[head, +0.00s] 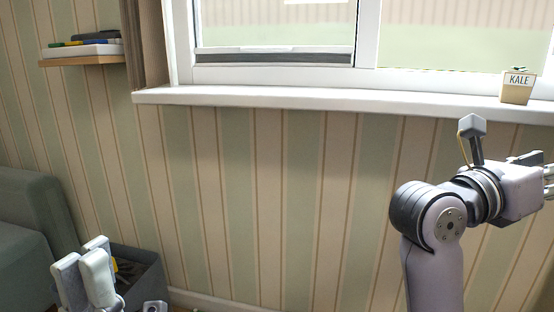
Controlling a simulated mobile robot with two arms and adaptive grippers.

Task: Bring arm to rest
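My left gripper (84,268) is at the bottom left with its fingers pointing up. Its pale finger pads stand side by side with no clear gap, and I see nothing held between them. My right arm (433,255) rises at the lower right and bends to the right at a dark round joint. My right gripper (547,182) is at the right edge, in front of the wall. The frame cuts off its fingertips, so its opening is hidden.
A dark grey bin (143,277) with things in it stands behind my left gripper. A grey-green sofa (28,225) is at the left. A white windowsill (300,98) bears a kale box (516,90). A wall shelf (85,61) is upper left. The middle is clear before the striped wall.

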